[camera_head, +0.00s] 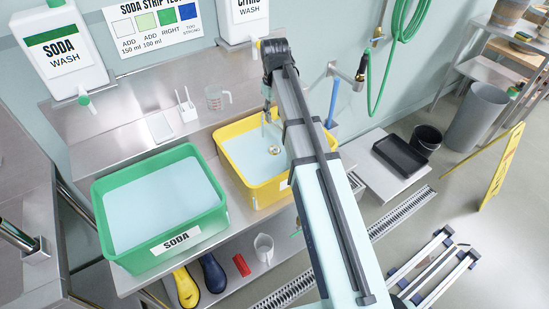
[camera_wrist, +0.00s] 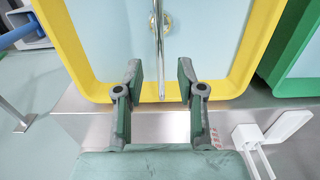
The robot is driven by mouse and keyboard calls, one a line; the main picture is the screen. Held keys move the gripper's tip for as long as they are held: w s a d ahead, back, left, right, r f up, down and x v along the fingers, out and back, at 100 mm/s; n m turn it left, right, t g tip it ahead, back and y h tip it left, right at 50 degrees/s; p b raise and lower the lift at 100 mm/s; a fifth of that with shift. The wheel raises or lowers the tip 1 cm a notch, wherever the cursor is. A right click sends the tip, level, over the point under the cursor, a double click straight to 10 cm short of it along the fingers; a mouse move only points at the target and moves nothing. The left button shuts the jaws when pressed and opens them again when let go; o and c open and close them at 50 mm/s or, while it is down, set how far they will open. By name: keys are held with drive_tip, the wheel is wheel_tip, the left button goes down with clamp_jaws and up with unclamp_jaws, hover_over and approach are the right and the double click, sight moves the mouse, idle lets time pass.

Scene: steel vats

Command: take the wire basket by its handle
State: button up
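No whole wire basket is clear to me. In the wrist view a thin metal rod (camera_wrist: 157,55) runs from the top edge down between my fingertips, over the yellow tub. It may be the basket's handle; I cannot tell. A small round metal piece (camera_wrist: 164,21) shows in the tub beside it, and also in the body view (camera_head: 274,150). My gripper (camera_wrist: 159,82) is open, its two green-padded fingers apart on either side of the rod's lower end. Whether they touch it is unclear. In the body view my arm partly covers the yellow tub (camera_head: 234,167).
A green SODA tub (camera_head: 205,226) of pale liquid stands left of the yellow tub on a steel bench. A measuring jug (camera_head: 216,98), a white rack (camera_head: 186,106) and a white tray (camera_head: 159,126) stand behind. A black tray (camera_head: 400,156) lies at right.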

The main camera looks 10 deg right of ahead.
sight(275, 123)
drive_tip(key=shift+f+p, duration=0.85)
drive_tip(key=shift+f, duration=1.45)
clamp_jaws()
